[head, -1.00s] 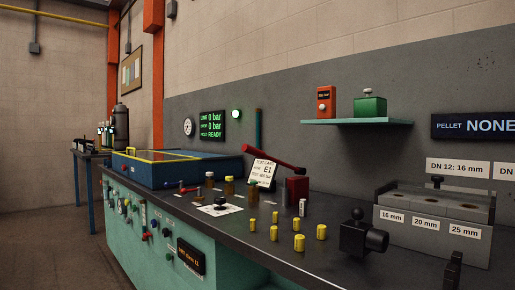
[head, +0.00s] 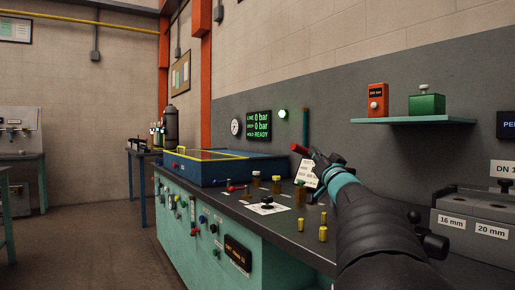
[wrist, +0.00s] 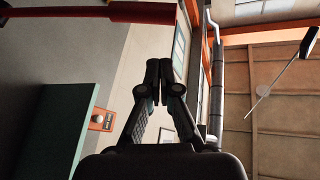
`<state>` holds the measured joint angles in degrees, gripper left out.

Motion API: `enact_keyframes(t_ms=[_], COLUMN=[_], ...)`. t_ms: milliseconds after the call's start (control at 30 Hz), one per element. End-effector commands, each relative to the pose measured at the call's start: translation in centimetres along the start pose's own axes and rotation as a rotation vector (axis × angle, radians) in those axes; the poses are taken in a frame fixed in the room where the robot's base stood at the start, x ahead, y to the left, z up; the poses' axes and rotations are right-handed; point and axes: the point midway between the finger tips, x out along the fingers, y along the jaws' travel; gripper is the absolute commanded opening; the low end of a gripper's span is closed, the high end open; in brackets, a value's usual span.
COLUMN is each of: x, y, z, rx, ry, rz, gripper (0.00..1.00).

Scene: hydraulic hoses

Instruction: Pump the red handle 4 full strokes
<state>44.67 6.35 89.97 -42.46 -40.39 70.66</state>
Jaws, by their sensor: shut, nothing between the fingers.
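The red handle (head: 299,149) shows only its end in the head view, close to my gripper (head: 316,157). The rest of it and its red pump block are hidden behind my arm. In the wrist view the red handle (wrist: 90,11) crosses the top left as a bar, with its end near the top middle. My gripper (wrist: 160,68) is shut and empty, its fingertips below the handle's end in that picture. I cannot tell whether they touch the handle. The display (head: 260,124) reads 0 bar and READY.
A shelf (head: 412,121) with a red unit (head: 376,100) and a green unit (head: 427,104) hangs at right. Floor is free at left.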

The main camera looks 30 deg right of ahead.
Motion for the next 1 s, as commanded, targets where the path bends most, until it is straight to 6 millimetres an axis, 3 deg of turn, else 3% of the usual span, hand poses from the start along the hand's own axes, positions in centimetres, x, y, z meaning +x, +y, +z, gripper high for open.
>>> enact_keyframes(t_ms=[67,267,733,1000], x=[0.5,0.5,0.7,4.2], y=[2.2,3.9,3.9,3.2], z=[-1.1,-2.3,-2.5,-2.6], rx=[0.019,0.05,0.057,0.057], ry=[0.021,0.029,0.029,0.028], rz=[-0.061,-0.157,-0.173,-0.174], gripper=[0.0,0.0,0.0,0.0])
